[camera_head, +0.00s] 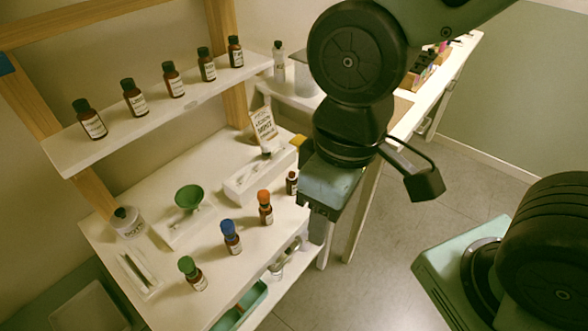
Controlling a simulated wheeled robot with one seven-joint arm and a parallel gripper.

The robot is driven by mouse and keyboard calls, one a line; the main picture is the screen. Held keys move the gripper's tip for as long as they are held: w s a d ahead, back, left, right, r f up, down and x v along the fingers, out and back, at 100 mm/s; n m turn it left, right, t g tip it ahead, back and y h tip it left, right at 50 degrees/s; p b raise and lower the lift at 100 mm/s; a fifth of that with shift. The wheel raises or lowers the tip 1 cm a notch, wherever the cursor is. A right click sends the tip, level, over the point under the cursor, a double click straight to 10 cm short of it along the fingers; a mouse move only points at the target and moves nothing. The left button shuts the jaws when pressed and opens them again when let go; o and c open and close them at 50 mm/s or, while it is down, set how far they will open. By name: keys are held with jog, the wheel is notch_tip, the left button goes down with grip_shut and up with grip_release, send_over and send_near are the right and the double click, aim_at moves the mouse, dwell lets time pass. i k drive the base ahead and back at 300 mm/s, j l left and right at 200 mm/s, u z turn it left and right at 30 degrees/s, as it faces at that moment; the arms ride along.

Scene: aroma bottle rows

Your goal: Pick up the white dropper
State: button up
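A small white tray (153,291) lies at the table's left end with thin, slender pieces in it. They look like droppers or pipettes, but they are too small to tell which is the white dropper. A longer white tray (232,195) near the back right of the table also holds pale items I cannot make out. My gripper (318,230) hangs pointing down beside the table's right end, apart from both trays. Its fingers are seen edge-on, so their opening does not show.
Brown bottles with green (194,275), blue (231,238) and orange (265,208) caps stand along the table's front. A dark-capped bottle (291,183) is near my gripper. A green bowl on a scale (189,197) stands mid-table. A shelf (155,118) with several bottles overhangs the back.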

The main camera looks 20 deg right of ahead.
aim_at(266, 146)
jog(key=i+l+u, duration=0.25)
jog(key=u, duration=0.25)
jog(key=i+l+u, duration=0.2)
jog(key=l+u, duration=0.25)
